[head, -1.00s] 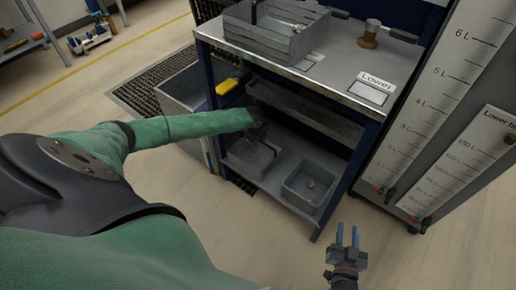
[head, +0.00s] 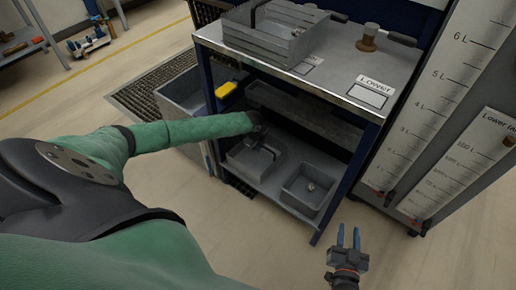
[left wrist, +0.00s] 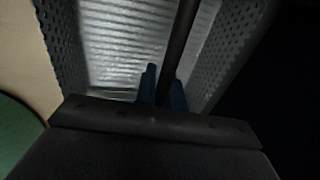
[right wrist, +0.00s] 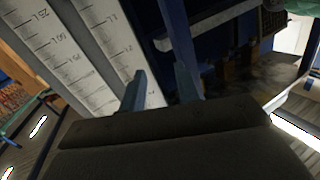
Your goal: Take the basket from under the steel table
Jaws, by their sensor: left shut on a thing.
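The basket (head: 247,163) is a grey perforated box on the lower shelf of the steel table (head: 350,84). My left arm reaches in under the tabletop. My left gripper (head: 268,150) is at the basket; in the left wrist view the gripper (left wrist: 163,88) is shut on a dark bar, the basket's handle (left wrist: 180,45), above its ribbed floor and between its perforated walls (left wrist: 225,45). The basket looks empty inside. My right gripper (head: 348,238) is open and empty in front of the table, its fingers apart (right wrist: 160,90).
A grey bin (head: 308,187) stands right of the basket on the lower shelf. A long grey tray (head: 305,115) is above them. A table leg (head: 345,180) bounds the right front. Gauge panels (head: 440,100) stand at right. The floor in front is clear.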

